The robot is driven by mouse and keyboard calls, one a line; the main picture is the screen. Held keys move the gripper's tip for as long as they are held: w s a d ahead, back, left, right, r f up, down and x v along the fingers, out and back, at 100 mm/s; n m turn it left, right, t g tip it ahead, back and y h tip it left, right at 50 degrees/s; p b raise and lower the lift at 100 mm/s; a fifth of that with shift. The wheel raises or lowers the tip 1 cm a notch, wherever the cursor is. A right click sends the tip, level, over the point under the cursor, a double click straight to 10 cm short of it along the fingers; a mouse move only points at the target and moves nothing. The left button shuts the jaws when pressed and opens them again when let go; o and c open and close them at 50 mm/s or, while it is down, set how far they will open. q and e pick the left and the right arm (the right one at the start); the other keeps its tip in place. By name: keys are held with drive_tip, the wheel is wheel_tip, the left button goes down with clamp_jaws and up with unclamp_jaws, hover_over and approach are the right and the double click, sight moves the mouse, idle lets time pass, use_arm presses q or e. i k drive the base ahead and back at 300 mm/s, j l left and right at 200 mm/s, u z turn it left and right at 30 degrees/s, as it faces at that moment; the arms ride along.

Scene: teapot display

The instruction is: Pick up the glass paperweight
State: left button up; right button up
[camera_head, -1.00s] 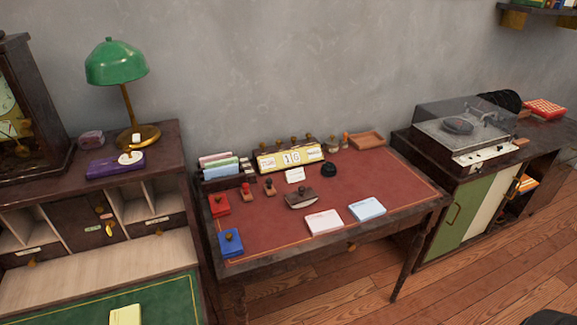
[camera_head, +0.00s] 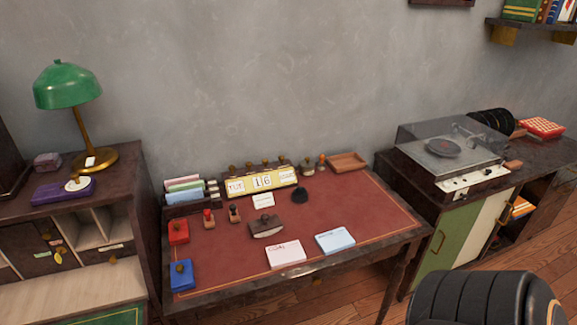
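I cannot pick out a glass paperweight for certain. A small dark rounded object (camera_head: 300,195) stands on the red top of the writing desk (camera_head: 345,215), right of a small white card. It is too small to tell whether it is glass. A wooden rocker blotter (camera_head: 266,226) lies to its left and nearer to me. Neither of my grippers shows in the head view.
A white pad (camera_head: 285,254) and a pale blue pad (camera_head: 335,240) lie along the desk's front. A yellow calendar (camera_head: 262,182) and an empty wooden tray (camera_head: 348,162) stand at the back. A record player (camera_head: 450,150) is right; a green lamp (camera_head: 68,85) is left.

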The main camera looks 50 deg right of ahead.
sight(301, 194)
drive_tip(key=k+l+u, duration=0.15)
drive_tip(key=l, duration=0.15)
drive_tip(key=l+u, duration=0.15)
drive_tip(key=l, duration=0.15)
drive_tip(key=k+l+u, duration=0.15)
drive_tip(key=k+l, duration=0.2)
drive_tip(key=l, duration=0.25)
drive_tip(key=k+l+u, duration=0.1)
drive_tip(key=l, duration=0.35)
drive_tip(key=k+l, duration=0.3)
drive_tip(key=l, duration=0.15)
drive_tip(key=k+l+u, duration=0.15)
drive_tip(key=l, duration=0.25)
drive_tip(key=k+l, duration=0.05)
drive_tip(key=k, duration=0.05)
